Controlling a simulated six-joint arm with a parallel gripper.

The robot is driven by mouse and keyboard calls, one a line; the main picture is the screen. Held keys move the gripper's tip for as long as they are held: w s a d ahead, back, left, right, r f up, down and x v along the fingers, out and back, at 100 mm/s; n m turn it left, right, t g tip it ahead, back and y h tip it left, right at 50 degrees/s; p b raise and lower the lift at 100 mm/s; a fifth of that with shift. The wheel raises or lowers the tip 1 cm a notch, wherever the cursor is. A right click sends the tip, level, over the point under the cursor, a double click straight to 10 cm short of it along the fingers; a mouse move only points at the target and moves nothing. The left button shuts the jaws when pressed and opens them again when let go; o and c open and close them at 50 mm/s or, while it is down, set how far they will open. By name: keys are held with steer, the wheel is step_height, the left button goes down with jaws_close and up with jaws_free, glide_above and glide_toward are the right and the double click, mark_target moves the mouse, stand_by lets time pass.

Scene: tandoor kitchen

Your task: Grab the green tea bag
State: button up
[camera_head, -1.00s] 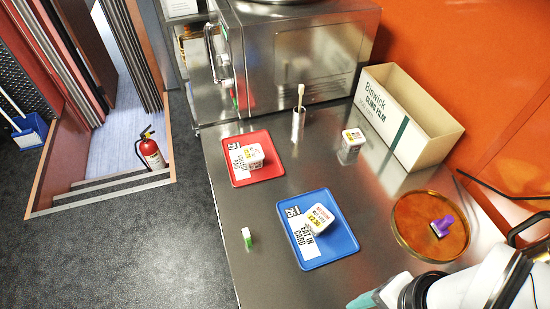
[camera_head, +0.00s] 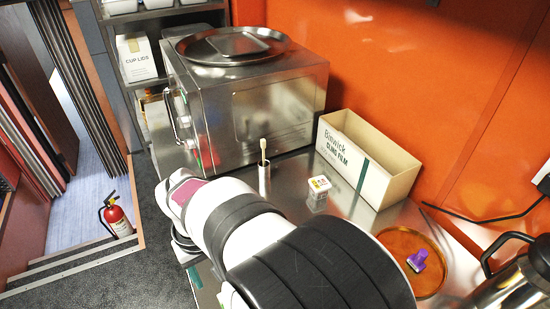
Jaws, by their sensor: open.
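My arm reaches across the lower middle of the head view and covers much of the steel counter. Its wrist bends down at the left, and only a small teal part of my gripper (camera_head: 194,277) shows below it; the fingertips are mostly hidden. I cannot clearly make out a green tea bag. A small green-and-white item that stood on the front of the counter earlier is not clearly visible. A bit of white and green shows under my arm, but I cannot tell what it is. I see nothing held.
A cling film box (camera_head: 362,160), a small white tub (camera_head: 318,193) and a steel cup with a brush (camera_head: 264,180) stand behind my arm. An amber round tray (camera_head: 430,278) holds a purple item (camera_head: 417,260). A steel oven (camera_head: 255,105) stands at the back; a pitcher (camera_head: 515,285) is at right.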

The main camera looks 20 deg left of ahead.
step_height(320, 180, down, 13)
steer(key=shift+w+d, duration=0.1)
steer(key=shift+w, duration=0.05)
jaws_close()
